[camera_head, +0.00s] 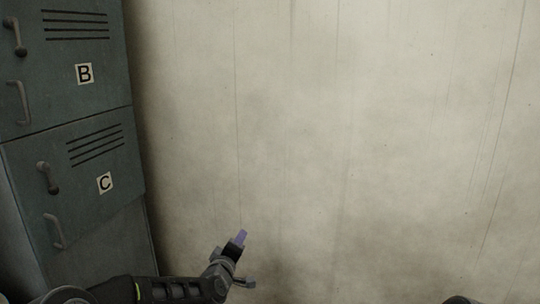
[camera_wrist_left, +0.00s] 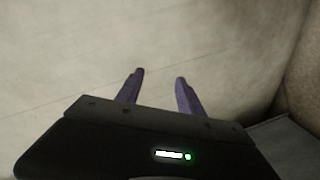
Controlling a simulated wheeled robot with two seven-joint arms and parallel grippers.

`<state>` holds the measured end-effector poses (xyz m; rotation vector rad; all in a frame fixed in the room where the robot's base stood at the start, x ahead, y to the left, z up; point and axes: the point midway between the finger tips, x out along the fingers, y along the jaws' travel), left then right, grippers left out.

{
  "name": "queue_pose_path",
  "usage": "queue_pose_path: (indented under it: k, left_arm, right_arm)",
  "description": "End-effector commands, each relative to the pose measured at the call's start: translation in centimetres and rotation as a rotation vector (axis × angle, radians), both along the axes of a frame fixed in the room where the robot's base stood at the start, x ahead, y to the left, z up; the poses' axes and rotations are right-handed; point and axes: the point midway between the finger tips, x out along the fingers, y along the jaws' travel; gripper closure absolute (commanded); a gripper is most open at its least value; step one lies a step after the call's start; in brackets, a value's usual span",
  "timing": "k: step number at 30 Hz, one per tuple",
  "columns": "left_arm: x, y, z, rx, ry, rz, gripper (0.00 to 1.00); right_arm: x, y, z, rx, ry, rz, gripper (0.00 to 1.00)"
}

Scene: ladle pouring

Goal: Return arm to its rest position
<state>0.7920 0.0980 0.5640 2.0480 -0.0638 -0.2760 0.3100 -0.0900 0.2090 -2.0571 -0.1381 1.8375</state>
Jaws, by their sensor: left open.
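My left gripper (camera_head: 241,237) shows at the bottom of the head view, its arm coming in from the lower left. Its purple fingers point up in front of the pale wall. In the left wrist view the two purple fingers (camera_wrist_left: 160,78) stand apart with nothing between them, so the gripper is open and empty. Only a small dark part of what may be my right arm shows at the bottom right edge of the head view. My right gripper is out of view. No ladle or container shows in either view.
A grey-green metal locker (camera_head: 60,150) with doors marked B and C stands at the left, with handles facing out. A stained pale wall (camera_head: 340,130) fills the rest of the head view. The space right of my left gripper looks clear.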

Motion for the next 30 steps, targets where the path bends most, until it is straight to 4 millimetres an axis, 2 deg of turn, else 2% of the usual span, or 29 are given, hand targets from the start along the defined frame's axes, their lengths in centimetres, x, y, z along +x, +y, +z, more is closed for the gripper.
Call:
queue_pose_path:
  k: [1,3,5,6,8,9,11,12,15,18,21,27,30]
  left_arm:
    - [-2.0,-0.9,-3.9,0.069,0.069,-0.047,0.55]
    - [-5.0,-1.9,-8.8,0.162,0.157,-0.118,0.55]
    - [-8.0,-2.6,-12.8,0.235,0.233,-0.181,0.55]
    - [-10.1,-2.9,-15.3,0.280,0.281,-0.224,0.55]
    - [-13.6,-3.4,-18.9,0.341,0.354,-0.293,0.55]
    - [-16.1,-3.5,-21.2,0.377,0.402,-0.338,0.55]
    - [-20.0,-3.7,-24.2,0.425,0.473,-0.408,0.55]
    - [-22.8,-3.7,-26.0,0.451,0.521,-0.453,0.55]
    - [-29.3,-3.5,-29.6,0.494,0.630,-0.553,0.55]
    - [-35.0,-3.1,-31.9,0.509,0.727,-0.626,0.55]
    - [-40.0,-2.6,-33.5,0.504,0.814,-0.675,0.55]
    - [-48.7,-0.9,-35.4,0.485,0.976,-0.729,0.55]
    - [-48.5,-0.9,-31.9,0.483,0.976,-0.728,0.55]
  right_arm:
    - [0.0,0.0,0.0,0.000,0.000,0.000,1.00]
    - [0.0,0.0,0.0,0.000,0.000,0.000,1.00]
    - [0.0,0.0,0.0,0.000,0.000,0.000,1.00]
    - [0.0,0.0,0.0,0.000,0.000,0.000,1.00]
    - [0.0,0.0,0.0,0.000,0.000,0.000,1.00]
    - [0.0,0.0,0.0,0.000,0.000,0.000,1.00]
    - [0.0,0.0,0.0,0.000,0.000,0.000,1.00]
    - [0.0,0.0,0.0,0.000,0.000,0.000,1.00]
    - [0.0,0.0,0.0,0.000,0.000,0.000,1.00]
    - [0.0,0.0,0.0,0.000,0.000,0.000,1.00]
    - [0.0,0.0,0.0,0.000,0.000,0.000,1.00]
    - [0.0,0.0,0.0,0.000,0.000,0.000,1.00]
    - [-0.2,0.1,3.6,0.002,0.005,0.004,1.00]
